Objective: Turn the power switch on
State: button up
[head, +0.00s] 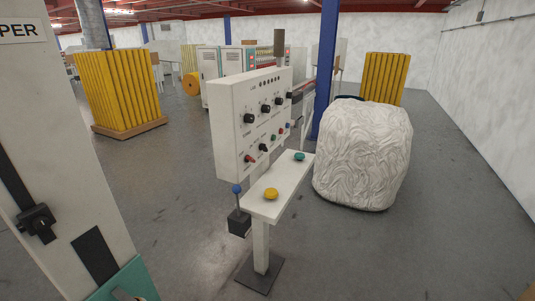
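A white control panel (232,95) on a post stands in the middle of the head view, its face turned to the right. An upper row of black knobs (249,118) runs across it. Below is a lower row with a red control (250,159) at the near end, a black knob (263,147), and small green and red controls. The labels are too small to read, so I cannot tell which control is the power switch or its position. A shelf (284,181) below holds a yellow button (271,194) and a green button (300,156). My gripper is not in view.
A blue-knobbed lever (236,188) on a black box stands left of the shelf. A beige machine column (70,150) fills the left side. A white wrapped bale (363,155) stands right of the panel, before a blue pillar (326,70). Grey floor (440,210) is clear at right.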

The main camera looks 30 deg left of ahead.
aim_at(249, 158)
jog(key=u, duration=0.3)
jog(key=i, duration=0.75)
jog(key=u, duration=1.2)
jog(key=i, duration=0.5)
jog(key=u, duration=0.5)
